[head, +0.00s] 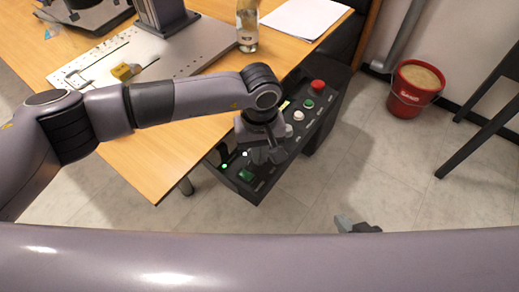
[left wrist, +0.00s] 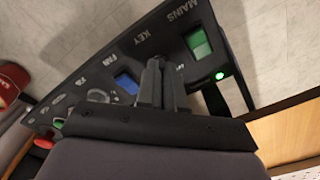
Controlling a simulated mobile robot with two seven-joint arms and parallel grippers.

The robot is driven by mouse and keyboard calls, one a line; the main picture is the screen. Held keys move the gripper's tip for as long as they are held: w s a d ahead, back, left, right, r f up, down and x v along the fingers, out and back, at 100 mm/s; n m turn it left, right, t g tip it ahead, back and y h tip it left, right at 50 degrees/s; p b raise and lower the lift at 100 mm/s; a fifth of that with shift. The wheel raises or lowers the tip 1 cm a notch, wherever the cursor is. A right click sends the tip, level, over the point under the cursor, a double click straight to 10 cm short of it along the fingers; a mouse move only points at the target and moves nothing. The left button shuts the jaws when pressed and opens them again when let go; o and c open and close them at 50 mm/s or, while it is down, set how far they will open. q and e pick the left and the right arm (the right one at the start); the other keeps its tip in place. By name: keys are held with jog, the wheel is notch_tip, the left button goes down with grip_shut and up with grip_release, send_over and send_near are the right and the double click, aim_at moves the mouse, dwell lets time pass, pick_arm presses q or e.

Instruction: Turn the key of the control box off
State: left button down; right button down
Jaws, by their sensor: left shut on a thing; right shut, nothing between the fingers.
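The black control box (head: 328,122) is beside the table's right edge, its sloped panel facing up. It carries a red mushroom button (head: 318,86), a green button (head: 309,104), a white knob (head: 298,115) and a green mains switch (head: 245,175). My left gripper (head: 266,155) is down at the panel. In the left wrist view, its fingers (left wrist: 160,66) are closed together by the KEY label (left wrist: 142,38), between the blue switch (left wrist: 127,83) and the green switch (left wrist: 199,45). The key is hidden by the fingers. My right gripper (head: 357,225) is shut and empty, low in the head view, away from the box.
The wooden table (head: 140,160) lies left of the box, with a grey plate (head: 185,58), a bottle (head: 247,25) and paper (head: 305,15). A red bucket (head: 408,100) stands on the floor at right. A green light (left wrist: 219,76) is lit on the panel.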

pick_arm(q)
jog(key=shift+f+n+b, duration=0.1)
jog(key=shift+n+b, duration=0.75)
jog(key=shift+n, duration=0.35)
jog(key=n+b, duration=0.1)
jog(key=n, duration=0.1)
jog(key=shift+n+b, duration=0.3)
jog(key=shift+b, duration=0.05)
jog(key=n+b, duration=0.2)
jog(key=n, duration=0.1)
jog(key=shift+n, duration=0.3)
jog(key=n+b, duration=0.1)
jog(key=n, duration=0.2)
jog(key=shift+n+b, duration=0.6)
jog(key=shift+n, duration=0.6)
jog(key=n+b, duration=0.1)
jog(key=n, duration=0.1)
jog(key=shift+n, duration=0.9)
pick_arm(e)
notch_tip(320, 180, down, 6)
jog(key=w+a, duration=0.1)
jog(key=shift+w+a+n+t, duration=0.15)
jog(key=shift+a+n+t, duration=0.15)
jog(key=shift+r, duration=0.1)
